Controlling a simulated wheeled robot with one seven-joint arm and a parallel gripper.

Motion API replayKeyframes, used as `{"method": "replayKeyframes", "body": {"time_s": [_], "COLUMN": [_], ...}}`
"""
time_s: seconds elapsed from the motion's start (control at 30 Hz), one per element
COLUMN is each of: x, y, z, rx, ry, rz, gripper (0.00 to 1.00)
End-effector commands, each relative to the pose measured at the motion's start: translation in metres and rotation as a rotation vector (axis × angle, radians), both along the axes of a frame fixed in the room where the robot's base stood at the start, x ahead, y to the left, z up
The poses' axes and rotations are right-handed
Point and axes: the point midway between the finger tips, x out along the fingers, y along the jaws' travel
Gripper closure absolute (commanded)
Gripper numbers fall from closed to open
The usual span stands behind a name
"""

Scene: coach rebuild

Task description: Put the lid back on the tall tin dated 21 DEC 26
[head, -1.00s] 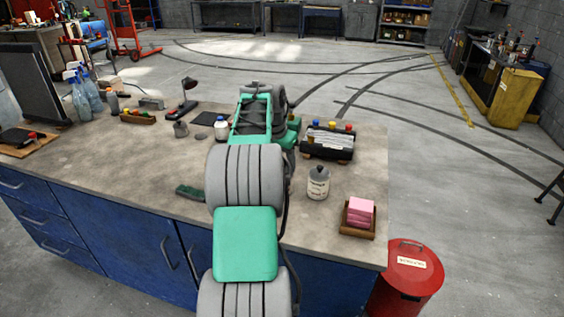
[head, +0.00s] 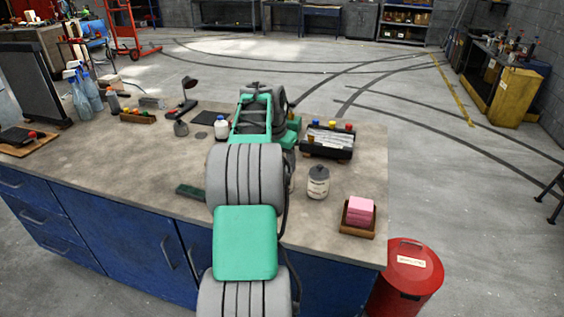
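A grey tin (head: 318,183) with a pale label and a dark domed top stands upright on the bench, right of my arm. Its label is too small to read, so I cannot tell whether it bears the date 21 DEC 26. My gripper is hidden behind the arm's links. No loose lid can be made out.
A black caddy (head: 327,142) with coloured tops stands right of my arm. A wooden tray (head: 359,230) holds pink pads at the front right. The bench's left middle is clear.

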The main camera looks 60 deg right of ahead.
Motion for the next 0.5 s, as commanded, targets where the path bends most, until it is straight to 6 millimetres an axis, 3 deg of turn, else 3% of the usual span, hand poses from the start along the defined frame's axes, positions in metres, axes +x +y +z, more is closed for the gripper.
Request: {"method": "replayKeyframes", "body": {"time_s": [0.13, 0.17, 0.5], "x": [0.0000, 0.0000, 0.0000], "y": [0.0000, 0.0000, 0.0000], "z": [0.0000, 0.0000, -0.0001], "rx": [0.000, 0.000, 0.000], "ry": [0.000, 0.000, 0.000], "rz": [0.000, 0.000, 0.000], "gripper": [0.86, 0.47, 0.23]}}
